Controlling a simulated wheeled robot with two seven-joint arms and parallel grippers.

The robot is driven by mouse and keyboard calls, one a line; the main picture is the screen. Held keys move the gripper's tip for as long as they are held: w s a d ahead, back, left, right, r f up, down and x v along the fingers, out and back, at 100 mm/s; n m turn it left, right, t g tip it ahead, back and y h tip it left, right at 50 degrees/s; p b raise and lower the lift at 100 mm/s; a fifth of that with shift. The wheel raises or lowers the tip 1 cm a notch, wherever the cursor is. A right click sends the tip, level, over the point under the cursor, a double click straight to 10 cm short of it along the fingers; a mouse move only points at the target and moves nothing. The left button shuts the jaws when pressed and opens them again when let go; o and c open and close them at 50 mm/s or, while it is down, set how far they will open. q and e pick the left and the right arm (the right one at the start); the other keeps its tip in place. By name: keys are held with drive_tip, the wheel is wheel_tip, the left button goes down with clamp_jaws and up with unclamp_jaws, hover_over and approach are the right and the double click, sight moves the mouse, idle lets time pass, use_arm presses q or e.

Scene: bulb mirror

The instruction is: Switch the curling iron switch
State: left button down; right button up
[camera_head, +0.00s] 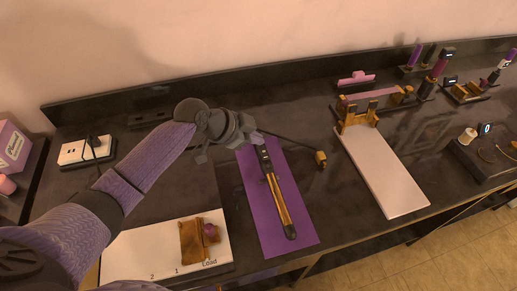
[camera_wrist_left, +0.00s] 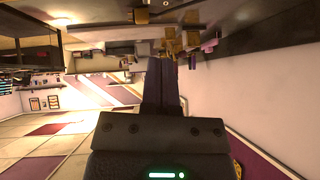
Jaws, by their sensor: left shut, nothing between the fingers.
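The curling iron (camera_head: 281,203), black with a gold barrel, lies on a purple mat (camera_head: 293,233) on the dark counter. Its black handle end (camera_head: 263,154) points to the back, and its dark tip points to the front. I cannot clearly make out its switch. My left gripper (camera_head: 256,137) is shut and empty, just beyond the handle end; I cannot tell whether it touches the iron. In the left wrist view, the closed dark fingers (camera_wrist_left: 162,80) show, and the iron does not. My right gripper is not in view.
A dark cord with a gold plug end (camera_head: 321,158) lies right of the mat. A white board (camera_head: 386,175) with a gold stand (camera_head: 357,117) is further right. A white panel marked "Load" (camera_head: 135,251) lies front left, and a white outlet box (camera_head: 75,153) back left.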

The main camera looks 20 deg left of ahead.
sight(265, 155)
use_arm(q)
drive_tip(key=f, duration=0.1)
drive_tip(key=f+b, duration=0.1)
drive_tip(key=f, duration=0.1)
drive_tip(key=w+f, duration=0.1)
drive_tip(key=shift+d+f, duration=0.25)
drive_tip(key=shift+f, duration=0.15)
drive_tip(key=shift+w+f, duration=0.1)
